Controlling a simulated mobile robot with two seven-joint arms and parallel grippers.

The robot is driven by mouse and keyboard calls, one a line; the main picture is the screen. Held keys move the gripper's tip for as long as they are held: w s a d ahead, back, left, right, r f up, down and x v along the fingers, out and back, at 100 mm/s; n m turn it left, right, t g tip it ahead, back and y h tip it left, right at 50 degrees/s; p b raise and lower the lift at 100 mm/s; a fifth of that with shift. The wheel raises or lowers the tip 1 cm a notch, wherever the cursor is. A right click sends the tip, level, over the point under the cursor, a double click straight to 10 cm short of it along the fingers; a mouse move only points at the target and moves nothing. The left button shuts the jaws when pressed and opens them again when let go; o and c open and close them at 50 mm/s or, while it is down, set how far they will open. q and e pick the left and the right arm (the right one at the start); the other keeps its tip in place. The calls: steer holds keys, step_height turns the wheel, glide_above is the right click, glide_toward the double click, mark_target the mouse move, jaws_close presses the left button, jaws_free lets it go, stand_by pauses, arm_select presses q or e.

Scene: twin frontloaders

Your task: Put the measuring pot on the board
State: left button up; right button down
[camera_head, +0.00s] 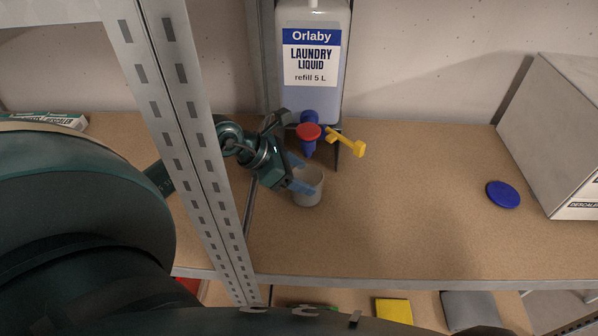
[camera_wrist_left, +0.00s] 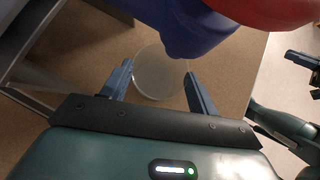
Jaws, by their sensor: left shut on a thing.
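The measuring pot (camera_head: 309,190) is a small whitish cup, upright, below and in front of the blue tap on the laundry liquid container. My left gripper (camera_head: 298,174) is shut on it, with its blue fingers at the pot's rim. In the left wrist view the pot (camera_wrist_left: 158,74) shows as a pale round shape between the two fingers (camera_wrist_left: 160,85). The board (camera_head: 400,235) is the brown shelf surface beneath. I cannot tell whether the pot's base touches it.
A blue disc (camera_head: 503,194) and a large box (camera_head: 560,135) are to the right. A grey upright (camera_head: 185,130) crosses before my left arm. The board's middle is clear.

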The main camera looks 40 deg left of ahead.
arm_select(q)
steer(key=shift+f, duration=0.1)
steer(key=o, duration=1)
steer(key=shift+o, duration=0.2)
steer(key=shift+s+a+r, duration=0.15)
steer(key=shift+a+r, duration=0.05)
steer(key=shift+r, duration=0.1)
steer(key=v, duration=1.1)
steer(key=shift+s+r, duration=0.15)
steer(key=shift+r, duration=0.05)
steer(key=shift+a, duration=0.1)
